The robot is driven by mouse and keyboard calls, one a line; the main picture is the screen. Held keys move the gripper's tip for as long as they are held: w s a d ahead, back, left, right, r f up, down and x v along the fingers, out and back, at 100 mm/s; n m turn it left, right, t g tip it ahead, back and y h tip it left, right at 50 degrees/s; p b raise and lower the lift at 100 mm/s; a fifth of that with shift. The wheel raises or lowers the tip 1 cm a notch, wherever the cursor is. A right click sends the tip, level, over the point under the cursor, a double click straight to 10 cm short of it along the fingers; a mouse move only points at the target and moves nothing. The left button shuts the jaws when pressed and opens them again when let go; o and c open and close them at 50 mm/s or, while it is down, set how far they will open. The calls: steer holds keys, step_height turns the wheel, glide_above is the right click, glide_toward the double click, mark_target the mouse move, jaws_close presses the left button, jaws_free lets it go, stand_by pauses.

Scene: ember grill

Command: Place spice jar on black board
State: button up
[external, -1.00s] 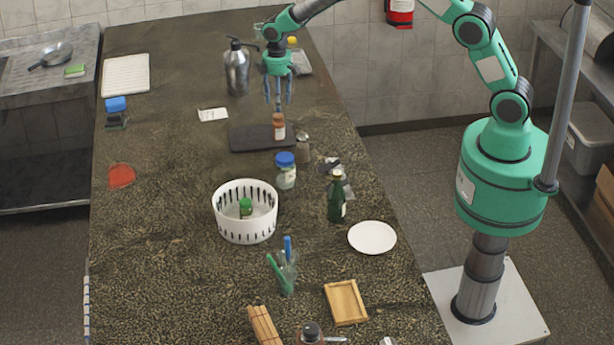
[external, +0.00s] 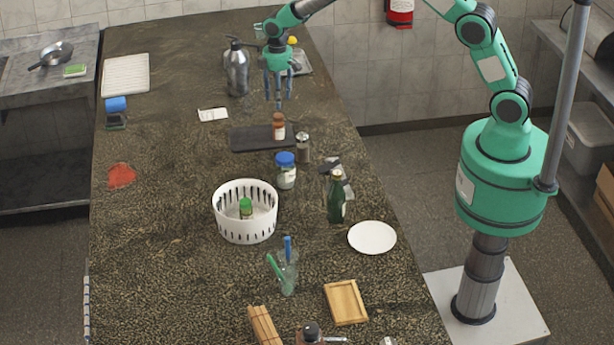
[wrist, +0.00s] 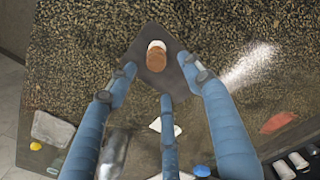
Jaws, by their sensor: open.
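A small brown jar with a white label (external: 278,127), which looks like the spice jar, stands upright on the black board (external: 250,139), near its right end. In the wrist view the jar (wrist: 156,58) sits on the dark board (wrist: 178,75), beyond my fingertips. My gripper (external: 278,98) is above the jar, with its fingers pointing down. In the wrist view its blue fingers (wrist: 165,85) are spread with nothing between them. A gap shows between the fingertips and the jar.
A shaker (external: 303,148) and a blue-lidded jar (external: 286,171) stand close to the board's front right. A white basket (external: 246,225) holds a green-capped jar (external: 246,207). A metal bottle (external: 237,68) stands behind left. The counter left of the board is mostly clear.

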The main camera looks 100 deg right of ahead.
steer(key=s+a+r+t, duration=0.1)
steer(key=s+a+r, duration=0.3)
steer(key=a+r, duration=0.5)
steer(key=s+a+r+n+t, duration=0.1)
steer(key=s+a+r, duration=0.2)
steer(key=a+r, duration=0.65)
steer(key=s+a+r+t, duration=0.1)
steer(key=s+a+r, duration=0.3)
steer(key=a+r, duration=0.5)
steer(key=s+a+r+t, duration=0.1)
steer(key=s+a+r, duration=0.1)
steer(key=s+a, duration=0.6)
steer(key=s+a+r+t, duration=0.1)
steer(key=s+a, duration=0.8)
steer(key=s, duration=0.9)
steer(key=shift+r+n+t, duration=0.3)
steer(key=shift+r+n, duration=0.1)
steer(key=shift+r, duration=0.3)
steer(key=shift+w, duration=0.1)
step_height(320, 180, down, 14)
steer(key=b, duration=1.3)
steer(key=shift+r+b, duration=0.2)
steer(key=shift+b, duration=0.1)
